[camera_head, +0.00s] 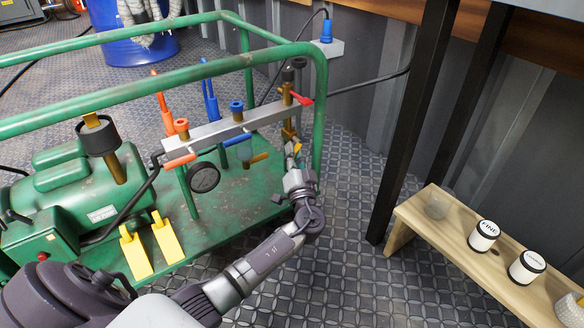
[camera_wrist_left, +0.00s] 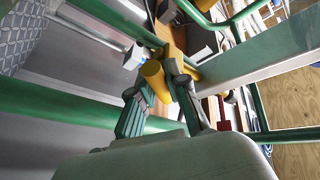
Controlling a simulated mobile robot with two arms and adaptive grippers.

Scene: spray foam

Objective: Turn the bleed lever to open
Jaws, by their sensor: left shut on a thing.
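A grey manifold bar (camera_head: 215,128) runs across the green frame, with a brass fitting (camera_head: 287,108) at its right end. A red lever (camera_head: 302,98) sticks out at the top of this fitting. A yellow lever (camera_head: 294,148), likely the bleed lever, sits low on the fitting. My left gripper (camera_head: 294,158) reaches it from below and is shut on it. In the left wrist view, the yellow lever (camera_wrist_left: 154,76) shows between the fingers of my left gripper (camera_wrist_left: 164,88). The fingers partly hide it. My right gripper is not in view.
The green frame's upright (camera_head: 320,110) stands just right of the fitting. An orange handle (camera_head: 180,161), a black gauge (camera_head: 203,177) and a blue knob (camera_head: 237,106) are on the manifold. A wooden bench (camera_head: 415,225) with jars stands at right. The floor between is clear.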

